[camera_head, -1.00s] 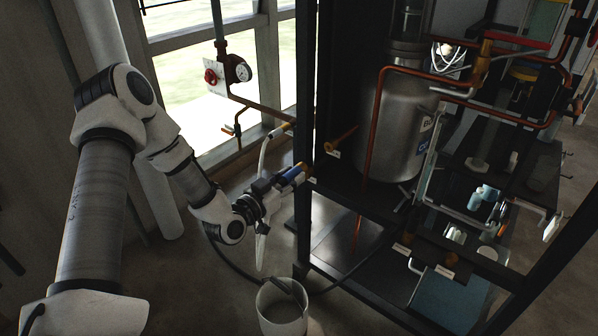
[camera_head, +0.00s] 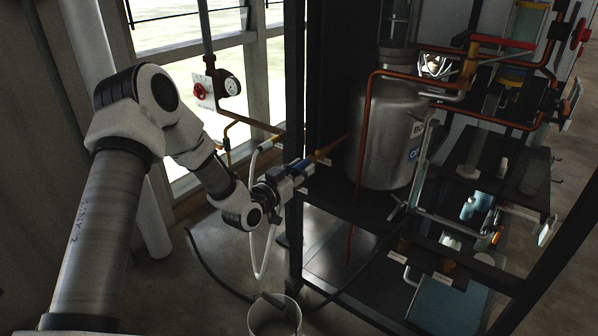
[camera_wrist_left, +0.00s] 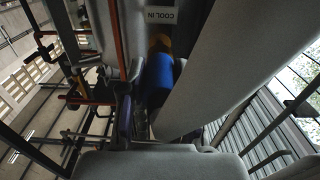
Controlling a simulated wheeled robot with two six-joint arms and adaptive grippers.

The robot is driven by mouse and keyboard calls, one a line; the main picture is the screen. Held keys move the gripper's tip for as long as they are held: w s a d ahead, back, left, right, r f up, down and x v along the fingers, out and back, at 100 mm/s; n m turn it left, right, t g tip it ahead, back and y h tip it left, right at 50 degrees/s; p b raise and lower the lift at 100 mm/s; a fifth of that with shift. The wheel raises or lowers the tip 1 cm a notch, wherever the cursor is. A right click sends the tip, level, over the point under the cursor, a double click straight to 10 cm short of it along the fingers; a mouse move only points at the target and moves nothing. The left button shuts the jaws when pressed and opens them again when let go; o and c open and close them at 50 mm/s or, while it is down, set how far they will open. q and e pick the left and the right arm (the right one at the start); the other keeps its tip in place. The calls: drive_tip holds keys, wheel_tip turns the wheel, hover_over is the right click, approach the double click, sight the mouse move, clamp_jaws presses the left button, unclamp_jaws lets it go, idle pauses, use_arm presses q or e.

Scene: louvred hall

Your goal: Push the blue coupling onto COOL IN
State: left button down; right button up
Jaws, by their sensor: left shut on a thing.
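The blue coupling (camera_head: 302,167) is between the fingers of my left gripper (camera_head: 291,177), which is shut on it. A pale hose hangs in a loop below the gripper. The brass COOL IN port (camera_head: 325,151) points out of the rack towards the coupling, roughly in line with it. In the left wrist view the blue coupling (camera_wrist_left: 159,78) is partly hidden by a finger, with brass (camera_wrist_left: 160,43) just beyond it and the COOL IN label (camera_wrist_left: 161,15) above. Coupling and port look touching or nearly so; I cannot tell if it is seated. My right gripper is out of view.
A dark rack post (camera_head: 294,100) stands close to the gripper. A steel vessel (camera_head: 385,140) and copper pipes fill the rack. A white bucket (camera_head: 255,322) stands on the floor below. A red valve and gauge (camera_head: 230,86) are by the window.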

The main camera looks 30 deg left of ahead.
use_arm(q)
drive_tip(key=shift+s, duration=0.1)
idle(0.3)
drive_tip(key=shift+w+d+b, duration=0.1)
drive_tip(key=shift+w+b, duration=0.45)
drive_tip(key=shift+w, duration=0.9)
drive_tip(key=c, duration=0.7)
unclamp_jaws()
drive_tip(key=shift+c, duration=0.2)
